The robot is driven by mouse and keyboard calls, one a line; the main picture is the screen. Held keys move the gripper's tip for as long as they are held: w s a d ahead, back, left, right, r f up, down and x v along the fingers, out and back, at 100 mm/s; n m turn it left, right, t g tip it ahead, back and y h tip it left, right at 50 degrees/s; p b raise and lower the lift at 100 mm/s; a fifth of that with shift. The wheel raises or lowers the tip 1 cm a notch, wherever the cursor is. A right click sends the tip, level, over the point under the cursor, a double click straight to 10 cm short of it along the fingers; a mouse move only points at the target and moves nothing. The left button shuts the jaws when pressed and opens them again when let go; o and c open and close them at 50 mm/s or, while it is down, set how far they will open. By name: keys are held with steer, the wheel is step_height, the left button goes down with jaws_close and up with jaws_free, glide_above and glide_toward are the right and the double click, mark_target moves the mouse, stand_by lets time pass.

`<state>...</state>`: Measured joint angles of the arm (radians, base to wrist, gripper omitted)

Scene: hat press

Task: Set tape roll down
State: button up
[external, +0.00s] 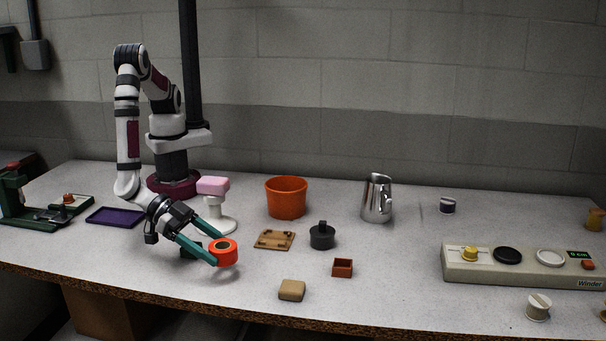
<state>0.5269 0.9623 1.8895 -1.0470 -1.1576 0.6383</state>
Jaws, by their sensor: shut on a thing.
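The tape roll (224,258) is a short orange-red cylinder with a dark centre on its top. My gripper (214,252) has two teal fingers and is shut on the tape roll, near the front left part of the table. The roll seems to be held slightly above the grey tabletop (380,297), with a shadow below it; the exact gap is hard to tell.
A white stand with a pink block (213,186) is close behind my gripper. A wooden plate (274,240), dark lidded pot (322,236), tan block (291,290) and small orange-brown box (342,267) lie to the right. An orange bucket (286,198) is behind. Bare table surrounds the tan block.

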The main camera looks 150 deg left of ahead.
step_height(320, 180, down, 4)
steer(key=shift+w+a+f, duration=0.1)
steer(key=shift+a, duration=0.05)
